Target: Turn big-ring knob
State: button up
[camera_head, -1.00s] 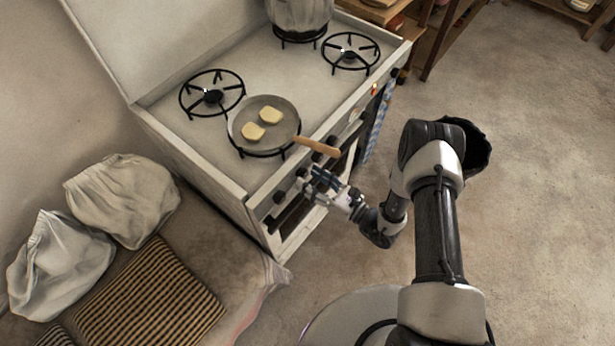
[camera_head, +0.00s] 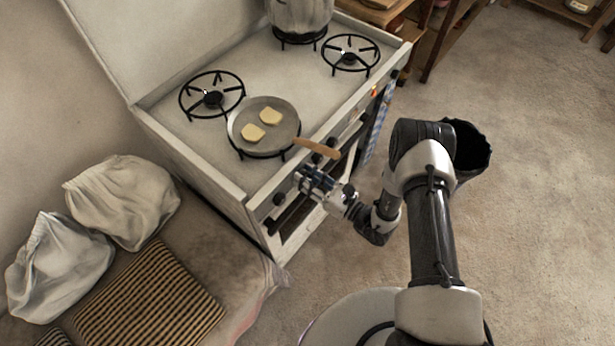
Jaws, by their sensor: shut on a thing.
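A row of dark knobs runs along the front panel of the white stove (camera_head: 222,182). One knob (camera_head: 280,198) shows left of my gripper, and another (camera_head: 316,158) shows just to its right. My gripper (camera_head: 303,178) is at the front panel, below the pan handle. It is shut on a stove knob that its fingers hide; no marking is legible to tell which ring it serves.
A pan (camera_head: 285,128) with two pale pieces stands on the front burner, its wooden handle (camera_head: 318,148) jutting over the front edge near my gripper. A large pot (camera_head: 300,14) stands at the back. Sacks (camera_head: 125,200) and a striped cushion (camera_head: 150,300) lie at left.

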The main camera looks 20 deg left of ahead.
jog(key=shift+c, duration=1.2)
jog(key=shift+n, duration=0.3)
jog(key=n+b, duration=0.1)
jog(key=n, duration=0.5)
jog(key=shift+s, duration=0.1)
jog(key=n, duration=0.6)
jog(key=shift+s+a+f+n+b, duration=0.1)
jog(key=shift+n+b, duration=0.2)
jog(key=shift+n, duration=0.4)
jog(key=o, duration=1)
jog(key=shift+o, duration=0.2)
